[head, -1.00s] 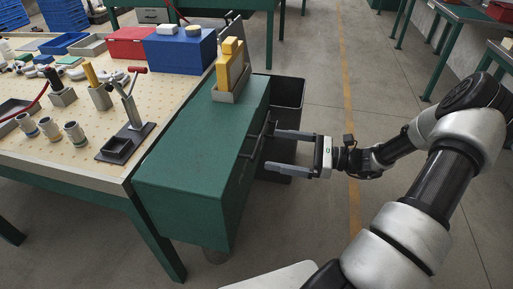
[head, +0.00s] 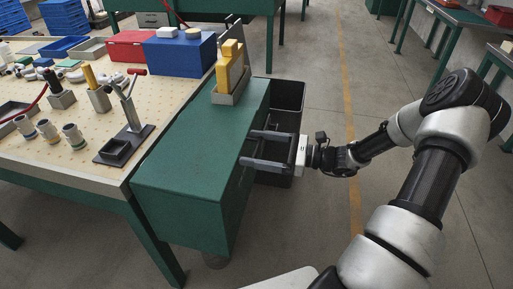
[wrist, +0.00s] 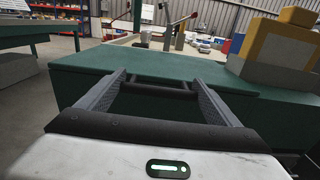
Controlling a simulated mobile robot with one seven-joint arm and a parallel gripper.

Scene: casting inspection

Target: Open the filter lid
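A green cabinet (head: 195,165) stands against the end of the workbench; it also fills the middle of the wrist view (wrist: 85,68). Its side facing my arm carries a dark bar handle (wrist: 160,82). No part is marked as a filter lid, and I cannot tell whether this face is it. My gripper (head: 247,148) is level with the handle, its two fingers spread wide and pointing at the cabinet. In the wrist view the handle lies between the fingertips. I cannot tell whether either finger touches it. Nothing is gripped.
A grey tray (head: 232,97) with yellow blocks (head: 231,65) stands on the cabinet's far end. A black open bin (head: 287,95) stands behind the gripper. The workbench (head: 60,158) at left holds fittings and a clamp (head: 130,115). The floor at right is clear.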

